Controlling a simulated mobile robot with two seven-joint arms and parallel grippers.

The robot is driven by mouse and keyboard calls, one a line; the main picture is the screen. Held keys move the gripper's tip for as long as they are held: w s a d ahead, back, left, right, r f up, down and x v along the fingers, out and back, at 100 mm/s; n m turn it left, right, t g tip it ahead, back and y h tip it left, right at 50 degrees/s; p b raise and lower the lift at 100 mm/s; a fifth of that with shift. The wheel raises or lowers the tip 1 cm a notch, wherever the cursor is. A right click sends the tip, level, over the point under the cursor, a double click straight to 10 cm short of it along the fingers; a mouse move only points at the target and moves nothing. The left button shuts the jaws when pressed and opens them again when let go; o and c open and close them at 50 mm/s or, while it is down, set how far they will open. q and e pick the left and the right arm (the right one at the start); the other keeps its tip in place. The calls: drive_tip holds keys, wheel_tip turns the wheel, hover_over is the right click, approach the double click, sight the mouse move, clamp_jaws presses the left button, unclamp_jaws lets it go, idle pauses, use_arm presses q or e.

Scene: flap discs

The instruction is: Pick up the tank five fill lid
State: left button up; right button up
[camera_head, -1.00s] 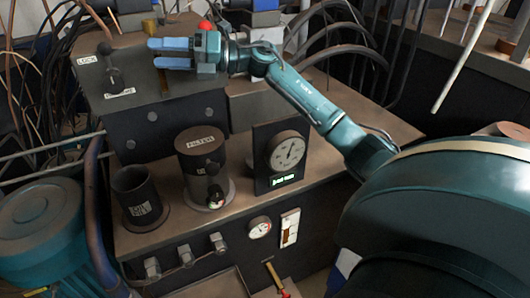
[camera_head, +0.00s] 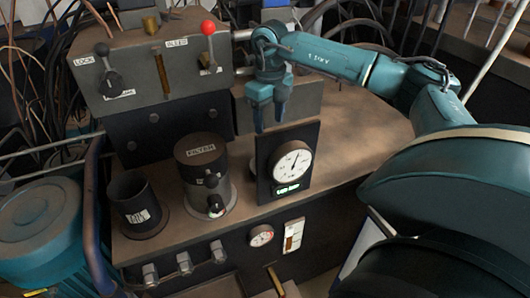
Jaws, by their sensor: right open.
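I cannot pick out a lid marked as the tank five fill lid. An open dark cylinder (camera_head: 137,212) with a small white label stands at the left of the bench, with no lid on it. Beside it stands a closed dark canister (camera_head: 203,165) labelled FILTER, with small knobs on its front. My right gripper (camera_head: 267,122) is open and empty, with its blue fingers pointing down. It is right of the filter canister, just above and behind the round gauge panel in the picture. My left gripper is not in view.
The gauge panel (camera_head: 290,163) stands upright near the gripper. A control box (camera_head: 150,70) with a red-knobbed lever (camera_head: 207,45) is at the back left. A teal motor (camera_head: 43,228) is at the lower left. The brown bench top (camera_head: 375,125) is clear on the right.

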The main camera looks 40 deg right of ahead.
drive_tip(key=f, duration=1.2)
drive_tip(key=shift+w+a+f, duration=0.1)
drive_tip(key=shift+w+f, duration=0.1)
drive_tip(key=shift+f, duration=0.15)
drive_tip(key=c, duration=1.1)
